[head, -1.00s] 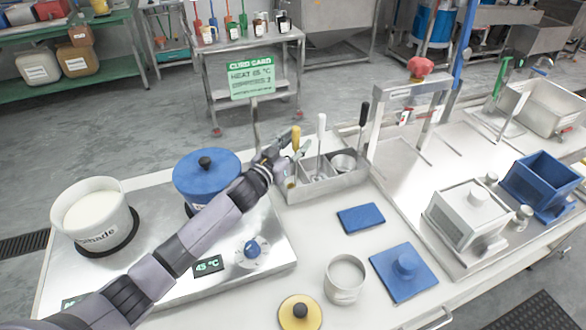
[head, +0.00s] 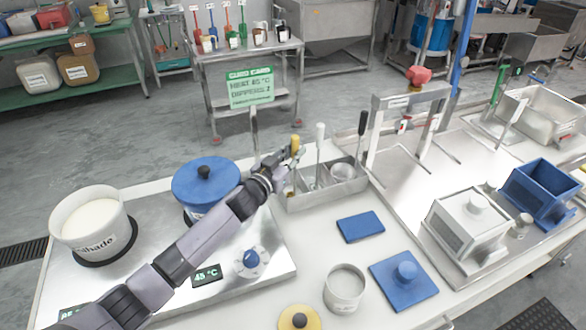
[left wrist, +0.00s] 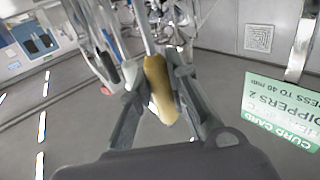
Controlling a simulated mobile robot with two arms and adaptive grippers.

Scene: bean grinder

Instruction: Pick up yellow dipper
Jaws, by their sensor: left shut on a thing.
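The yellow dipper (head: 295,144) stands upright at the left end of the metal dipper rack (head: 330,198), only its yellow handle clearly showing. My left gripper (head: 284,160) is at this handle. In the left wrist view the yellow handle (left wrist: 160,88) lies between the two fingers of my left gripper (left wrist: 155,95), which is shut on it. The dipper's lower end is hidden, so I cannot tell whether it is clear of the rack. My right gripper is not in view.
A white-handled dipper (head: 319,132) and a black-handled one (head: 362,124) stand close by in the rack. A blue-lidded pot (head: 206,182) is just left of my gripper. A green curd card (head: 251,87) hangs behind. A blue mat (head: 361,223) lies in front.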

